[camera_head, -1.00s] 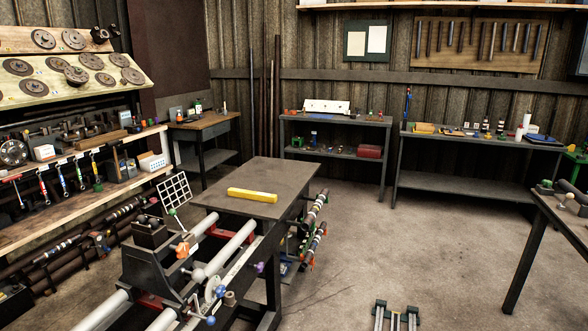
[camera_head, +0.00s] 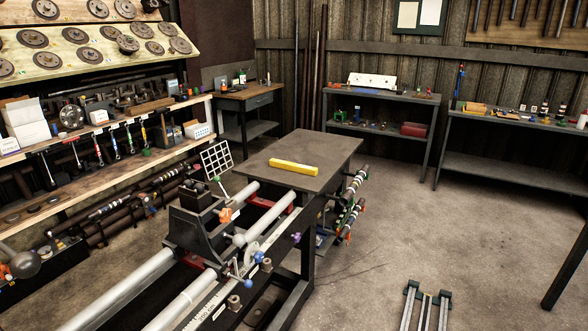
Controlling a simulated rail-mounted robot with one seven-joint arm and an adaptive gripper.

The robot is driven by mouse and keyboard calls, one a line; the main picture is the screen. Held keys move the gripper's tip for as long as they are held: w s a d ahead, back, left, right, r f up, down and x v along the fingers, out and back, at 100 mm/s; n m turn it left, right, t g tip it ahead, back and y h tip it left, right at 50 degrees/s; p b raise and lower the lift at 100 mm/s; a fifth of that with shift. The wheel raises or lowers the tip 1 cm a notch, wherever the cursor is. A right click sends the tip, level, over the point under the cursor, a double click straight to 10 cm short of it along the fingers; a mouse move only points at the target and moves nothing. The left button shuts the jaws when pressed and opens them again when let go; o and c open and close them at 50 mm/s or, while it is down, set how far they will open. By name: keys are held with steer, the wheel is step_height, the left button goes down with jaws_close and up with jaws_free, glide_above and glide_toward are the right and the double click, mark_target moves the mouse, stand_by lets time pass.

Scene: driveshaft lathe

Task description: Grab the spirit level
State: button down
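The spirit level (camera_head: 293,168) is a yellow bar lying flat on the dark top of a table (camera_head: 330,150), near the middle of the view. It is fully visible and nothing touches it. My gripper (camera_head: 428,293) shows at the bottom edge, right of centre, with its two fingers apart and nothing between them. It is well to the right of the spirit level in the picture and nearer to me, apart from the table.
A lathe (camera_head: 205,225) with metal rails and handles stands before the table at lower left. Shafts hang on a rack (camera_head: 352,210) at the table's right side. Shelves with tools (camera_head: 100,145) line the left wall. Open floor (camera_head: 440,220) lies to the right.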

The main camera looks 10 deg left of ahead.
stand_by(0.3)
steer(key=c, duration=0.7)
jaws_free()
